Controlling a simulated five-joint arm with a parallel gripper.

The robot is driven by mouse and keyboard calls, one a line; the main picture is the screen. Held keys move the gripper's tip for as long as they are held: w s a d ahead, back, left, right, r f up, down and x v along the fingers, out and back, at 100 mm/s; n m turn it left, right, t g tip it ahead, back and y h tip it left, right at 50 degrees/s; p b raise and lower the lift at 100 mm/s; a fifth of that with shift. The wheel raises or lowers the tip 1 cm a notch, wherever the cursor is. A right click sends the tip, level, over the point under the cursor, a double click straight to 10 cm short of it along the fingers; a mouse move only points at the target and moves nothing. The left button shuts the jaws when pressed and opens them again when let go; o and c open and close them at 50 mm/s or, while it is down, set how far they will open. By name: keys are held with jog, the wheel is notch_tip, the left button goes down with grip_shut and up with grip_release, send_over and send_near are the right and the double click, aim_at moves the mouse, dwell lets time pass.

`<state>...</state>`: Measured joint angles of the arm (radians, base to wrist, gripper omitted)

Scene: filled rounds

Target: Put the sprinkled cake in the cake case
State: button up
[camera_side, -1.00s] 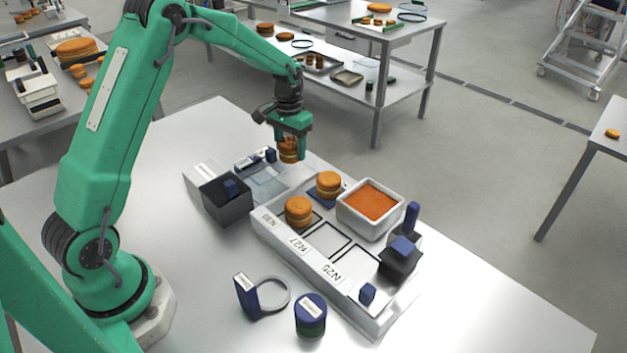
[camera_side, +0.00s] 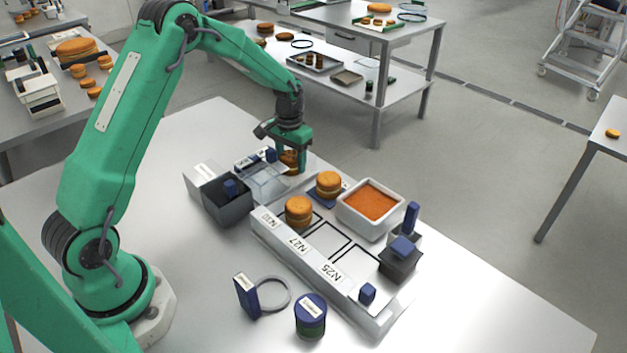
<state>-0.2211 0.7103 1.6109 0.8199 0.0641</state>
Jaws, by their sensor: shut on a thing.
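My gripper (camera_side: 291,150) is shut on a round, filled, orange-brown cake (camera_side: 289,161). Its fingers hide part of the cake, and any sprinkles are too small to make out. The cake is low at the right end of a clear, shallow case (camera_side: 264,183), which looks like the cake case. I cannot tell whether the cake touches it.
A dark grey box (camera_side: 229,206) lies left of the case. A ring tool (camera_side: 248,296) and a blue-lidded jar (camera_side: 311,312) stand in front. The table's right side is clear.

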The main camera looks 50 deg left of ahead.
aim_at(291, 155)
jog(key=o, duration=0.7)
jog(key=shift+f, duration=0.1)
notch_tip(291, 155, up, 12)
jog(key=shift+r, duration=0.2)
dwell(0.7)
